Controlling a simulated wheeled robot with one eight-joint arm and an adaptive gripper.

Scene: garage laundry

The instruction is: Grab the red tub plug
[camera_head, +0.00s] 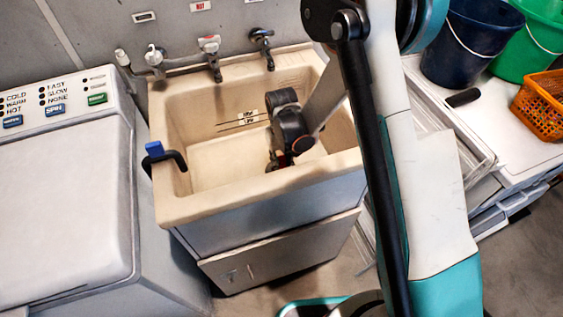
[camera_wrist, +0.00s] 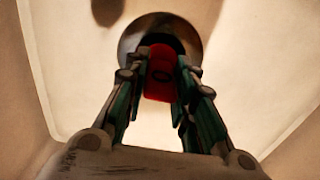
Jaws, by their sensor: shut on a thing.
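The red tub plug (camera_wrist: 159,84) shows in the wrist view between the two fingers of my gripper (camera_wrist: 161,62). My gripper is shut on the plug, with a finger on each side of it. The round metal drain (camera_wrist: 133,38) with its dark hole is just beyond the plug, which overlaps its near edge in the picture. I cannot tell whether the plug touches the drain.
The tub's walls surround my gripper closely. Taps (camera_head: 211,58) stand along the tub's back edge, and a black hook with a blue part (camera_head: 155,150) sits on its left rim. A washing machine (camera_head: 65,190) is at left. Buckets (camera_head: 468,45) and an orange basket (camera_head: 541,105) stand at right.

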